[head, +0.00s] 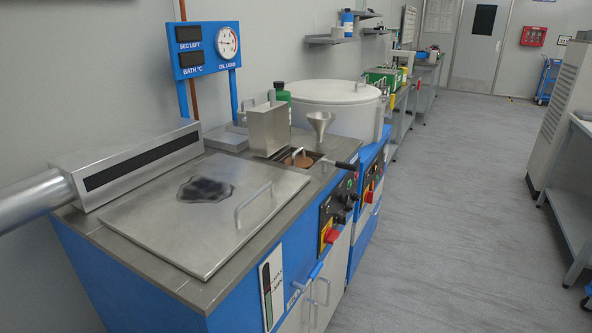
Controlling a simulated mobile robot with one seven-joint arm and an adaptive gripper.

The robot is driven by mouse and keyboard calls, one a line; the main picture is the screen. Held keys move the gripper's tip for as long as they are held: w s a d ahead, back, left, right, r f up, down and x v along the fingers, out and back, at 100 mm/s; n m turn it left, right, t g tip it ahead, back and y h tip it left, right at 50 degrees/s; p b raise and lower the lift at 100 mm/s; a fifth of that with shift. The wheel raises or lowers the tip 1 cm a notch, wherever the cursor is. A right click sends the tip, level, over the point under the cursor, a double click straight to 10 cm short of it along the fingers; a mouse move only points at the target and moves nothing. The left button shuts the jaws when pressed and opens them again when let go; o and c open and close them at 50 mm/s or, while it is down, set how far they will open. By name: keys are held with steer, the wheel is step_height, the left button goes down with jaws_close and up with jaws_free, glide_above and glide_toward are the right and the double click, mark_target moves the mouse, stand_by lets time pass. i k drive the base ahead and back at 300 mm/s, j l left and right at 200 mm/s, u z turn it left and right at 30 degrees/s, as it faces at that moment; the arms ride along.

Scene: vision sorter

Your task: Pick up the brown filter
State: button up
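A small brown item (303,162), which looks like the brown filter, sits in a dark recess in the top of the blue machine (160,262). A small upright loop shows at it. A metal box (268,128) and a metal funnel (320,124) stand close beside it, and the recess walls hide its lower part. A black-handled rod (346,166) juts out to its right. My gripper is not in view.
A steel lid (212,208) with a bar handle and a dark stain covers the near top. A long metal hood (145,165) with a duct lies along the back left. A green bottle (282,95) and a white round vessel (328,100) stand behind. The floor (455,220) to the right is clear.

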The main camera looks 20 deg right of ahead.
mark_target(302, 161)
steer(key=i+l, duration=0.15)
steer(key=l, duration=0.25)
steer(key=i+l, duration=0.1)
steer(key=l, duration=0.3)
steer(key=i+l, duration=0.15)
steer(key=l, duration=0.25)
steer(key=i+l+z, duration=0.1)
steer(key=l, duration=0.35)
steer(key=i+l, duration=0.15)
steer(key=l, duration=0.25)
steer(key=i+l, duration=0.15)
steer(key=l, duration=0.2)
steer(key=i+l, duration=0.15)
steer(key=l, duration=0.25)
steer(key=i+l, duration=0.15)
steer(key=l, duration=0.25)
steer(key=z, duration=0.05)
